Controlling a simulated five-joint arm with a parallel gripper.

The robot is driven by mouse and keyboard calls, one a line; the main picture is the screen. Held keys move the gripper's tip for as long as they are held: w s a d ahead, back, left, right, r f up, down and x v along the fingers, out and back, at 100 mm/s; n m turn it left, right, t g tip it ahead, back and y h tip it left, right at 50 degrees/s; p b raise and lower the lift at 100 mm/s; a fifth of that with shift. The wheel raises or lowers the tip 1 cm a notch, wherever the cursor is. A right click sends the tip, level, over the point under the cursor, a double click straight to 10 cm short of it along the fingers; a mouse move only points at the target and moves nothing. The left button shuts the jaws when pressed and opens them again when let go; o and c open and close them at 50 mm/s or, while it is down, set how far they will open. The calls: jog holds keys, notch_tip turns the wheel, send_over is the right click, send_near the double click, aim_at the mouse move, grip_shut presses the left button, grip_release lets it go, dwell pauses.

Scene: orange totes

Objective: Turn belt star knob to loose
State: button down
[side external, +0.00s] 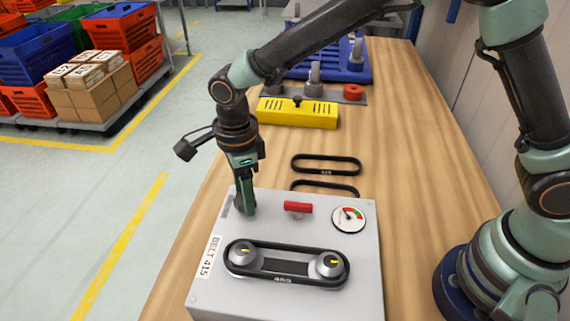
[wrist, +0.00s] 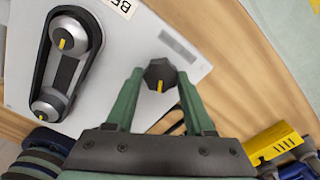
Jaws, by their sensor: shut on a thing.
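The dark star knob (wrist: 159,70) with a yellow pointer mark sits near a corner of the grey belt box (side external: 208,290). In the wrist view the mark points toward the bottom of the picture, toward my gripper's palm. My gripper (wrist: 160,82) has its two green fingers on either side of the knob, shut on it. In the side view my gripper (side external: 246,206) points down onto the box's far left corner and largely hides the knob. A black belt (side external: 283,281) runs around two pulleys on the box, each with a yellow mark.
The wooden bench (side external: 420,150) is clear at right.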

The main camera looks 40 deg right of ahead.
jog(key=n, duration=0.7)
jog(key=shift+n, duration=0.4)
jog(key=n, duration=0.7)
jog(key=shift+r, duration=0.1)
jog(key=n, duration=0.3)
jog(key=shift+n, duration=0.4)
jog(key=n, duration=0.3)
jog(key=shift+n, duration=0.3)
jog(key=n, duration=0.3)
jog(key=shift+n, duration=2.1)
jog(key=shift+c, duration=1.4)
grip_release()
